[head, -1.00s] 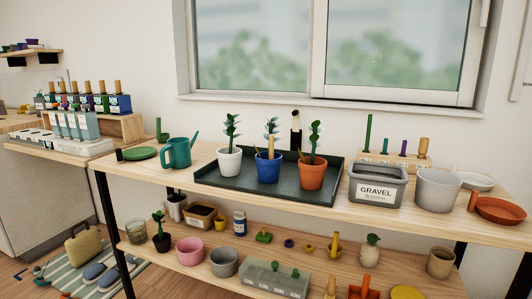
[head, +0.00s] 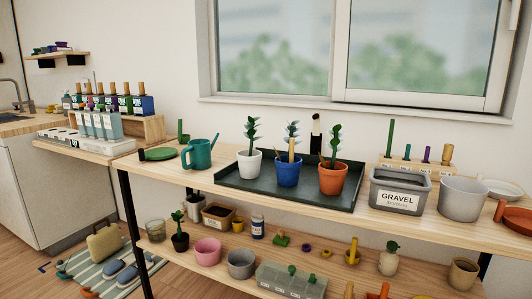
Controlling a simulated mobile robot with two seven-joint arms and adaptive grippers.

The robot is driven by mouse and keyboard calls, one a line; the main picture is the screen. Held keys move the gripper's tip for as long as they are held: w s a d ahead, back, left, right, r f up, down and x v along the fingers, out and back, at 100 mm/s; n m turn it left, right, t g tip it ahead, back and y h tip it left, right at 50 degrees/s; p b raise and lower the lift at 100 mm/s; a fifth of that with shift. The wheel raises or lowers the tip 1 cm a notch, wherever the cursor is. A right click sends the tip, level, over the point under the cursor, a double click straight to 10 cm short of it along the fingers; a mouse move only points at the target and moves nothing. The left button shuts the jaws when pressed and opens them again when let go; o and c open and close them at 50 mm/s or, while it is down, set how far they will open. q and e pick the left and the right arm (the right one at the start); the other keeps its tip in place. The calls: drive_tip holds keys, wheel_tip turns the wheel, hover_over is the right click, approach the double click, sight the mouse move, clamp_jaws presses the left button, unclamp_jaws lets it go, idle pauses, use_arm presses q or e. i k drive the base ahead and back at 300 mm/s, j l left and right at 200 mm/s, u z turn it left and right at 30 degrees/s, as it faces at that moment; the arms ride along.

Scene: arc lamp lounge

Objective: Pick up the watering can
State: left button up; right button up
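The watering can (head: 198,154) is teal, with a handle on its left and a thin spout pointing up to the right. Neither of my grippers is in view.
A dark tray (head: 225,183) with a white, a blue and an orange plant pot stands just right of the can. A gravel bin (head: 399,193) and a grey pot (head: 463,198) stand further right. The shelf's front edge by the can is clear.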

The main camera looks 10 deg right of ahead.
sight(200, 151)
drive_tip(key=i+j+z, duration=0.2)
drive_tip(key=z, duration=0.25)
drive_tip(key=i+j+z, duration=0.15)
drive_tip(key=j+z, duration=0.2)
drive_tip(key=z, duration=0.15)
drive_tip(key=i+j+z, duration=0.1)
drive_tip(key=j, duration=0.25)
drive_tip(key=i+j+z, duration=0.1)
drive_tip(key=j, duration=0.25)
drive_tip(key=j+z, duration=0.1)
drive_tip(key=j, duration=0.3)
drive_tip(key=i, duration=0.05)
